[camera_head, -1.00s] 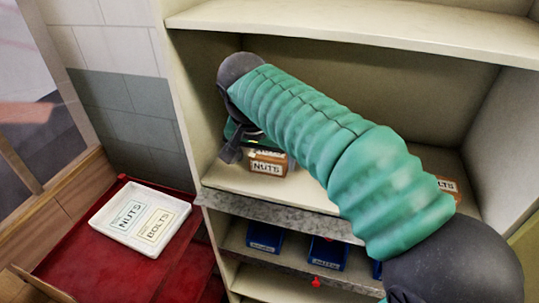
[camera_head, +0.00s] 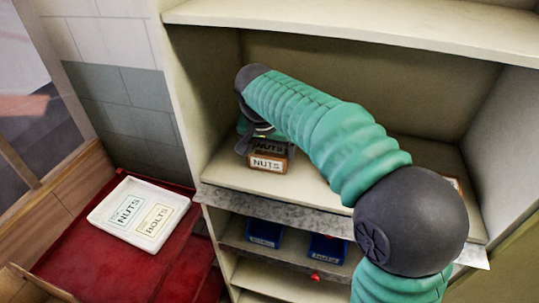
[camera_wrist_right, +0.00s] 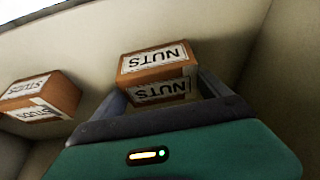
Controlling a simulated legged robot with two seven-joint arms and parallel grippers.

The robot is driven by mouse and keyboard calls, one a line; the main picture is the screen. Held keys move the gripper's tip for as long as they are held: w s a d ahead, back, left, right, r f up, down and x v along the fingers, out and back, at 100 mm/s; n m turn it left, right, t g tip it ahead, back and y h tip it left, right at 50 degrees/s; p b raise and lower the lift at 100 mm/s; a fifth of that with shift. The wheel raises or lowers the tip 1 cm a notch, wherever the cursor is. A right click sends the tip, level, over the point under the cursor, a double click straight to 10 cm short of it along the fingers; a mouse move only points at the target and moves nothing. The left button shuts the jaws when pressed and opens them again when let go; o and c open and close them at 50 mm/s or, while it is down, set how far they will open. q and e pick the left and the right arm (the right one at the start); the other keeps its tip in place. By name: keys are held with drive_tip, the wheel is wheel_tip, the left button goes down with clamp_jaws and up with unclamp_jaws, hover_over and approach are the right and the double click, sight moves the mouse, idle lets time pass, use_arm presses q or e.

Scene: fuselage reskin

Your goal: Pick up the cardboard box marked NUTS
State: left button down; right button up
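The brown cardboard box marked NUTS (camera_head: 267,163) sits near the left side of the cabinet's middle shelf. My right gripper (camera_head: 258,142) is at the box, reaching over it from behind the label side. In the right wrist view the NUTS box (camera_wrist_right: 157,62) lies between the two fingers of my right gripper (camera_wrist_right: 160,92), one finger on each side. The fingers are spread about as wide as the box; I cannot tell whether they touch it. My left gripper is not in view.
A box marked STUDS (camera_wrist_right: 40,97) stands beside it in the wrist view. A white tray (camera_head: 98,216) with NUTS and BOLTS labels lies on a red surface (camera_head: 85,262) at left. Blue bins (camera_head: 264,234) stand on the shelf below. My right arm hides much of the middle shelf.

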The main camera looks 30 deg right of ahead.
drive_tip(key=shift+w+r, duration=0.1)
drive_tip(key=c, duration=1.2)
